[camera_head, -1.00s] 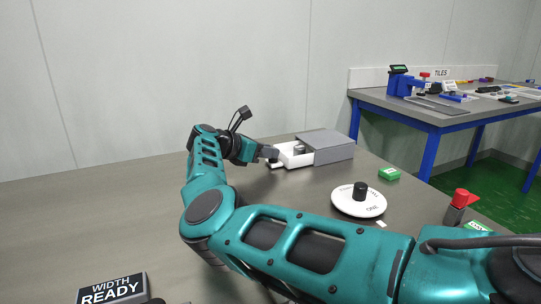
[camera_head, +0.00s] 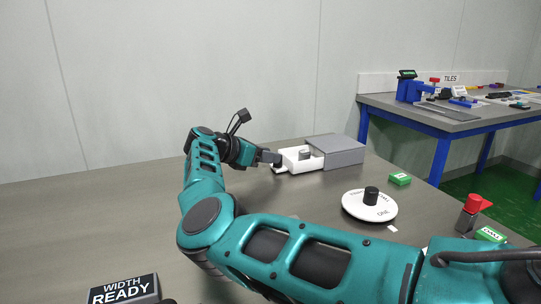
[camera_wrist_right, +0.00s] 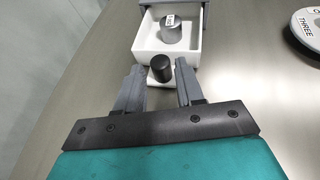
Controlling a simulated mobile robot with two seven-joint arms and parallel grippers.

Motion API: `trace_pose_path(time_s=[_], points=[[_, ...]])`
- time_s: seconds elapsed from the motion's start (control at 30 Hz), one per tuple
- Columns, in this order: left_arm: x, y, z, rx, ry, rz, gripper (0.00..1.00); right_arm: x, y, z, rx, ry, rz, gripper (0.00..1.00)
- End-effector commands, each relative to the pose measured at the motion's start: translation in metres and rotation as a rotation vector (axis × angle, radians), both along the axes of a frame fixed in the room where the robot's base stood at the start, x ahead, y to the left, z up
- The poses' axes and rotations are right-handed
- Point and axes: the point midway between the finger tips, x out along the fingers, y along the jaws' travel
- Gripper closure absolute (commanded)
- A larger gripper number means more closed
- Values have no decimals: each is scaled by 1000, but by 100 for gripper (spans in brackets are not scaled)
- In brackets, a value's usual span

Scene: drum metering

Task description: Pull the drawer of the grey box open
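The grey box (camera_head: 340,150) stands at the back of the table, and its white drawer (camera_head: 287,166) is out on the left side. A grey metal cylinder (camera_head: 305,154) is in the drawer; it also shows in the right wrist view (camera_wrist_right: 173,30). The drawer's dark knob (camera_wrist_right: 161,69) sits on a white block at the drawer's front. My right gripper (camera_wrist_right: 160,66) is open, with its fingers on either side of the knob and a gap visible on both sides. In the head view my right gripper (camera_head: 273,158) is at the drawer's front. My left gripper is not in view.
A white dial (camera_head: 369,206) with a black knob, a green block (camera_head: 400,179) and a red-topped device (camera_head: 473,212) stand right of the box. A "WIDTH READY" sign (camera_head: 124,291) is at the near left. The left table area is clear.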

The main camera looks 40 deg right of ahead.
Motion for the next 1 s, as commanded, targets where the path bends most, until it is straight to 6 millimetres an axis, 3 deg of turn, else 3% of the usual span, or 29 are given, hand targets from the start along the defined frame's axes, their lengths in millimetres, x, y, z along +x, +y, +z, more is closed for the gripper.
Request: trace_pose_path(time_s=[0.3, 0.5, 0.7, 1.0], points=[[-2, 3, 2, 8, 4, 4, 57, 3, 66, 29, 1, -1, 3, 63], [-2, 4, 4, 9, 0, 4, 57, 4, 94, 40, 1, -1, 1, 63], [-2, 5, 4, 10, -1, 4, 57, 4, 104, 43, 1, 0, 0, 63], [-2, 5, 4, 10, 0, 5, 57, 4, 104, 43, 1, -1, 0, 63]])
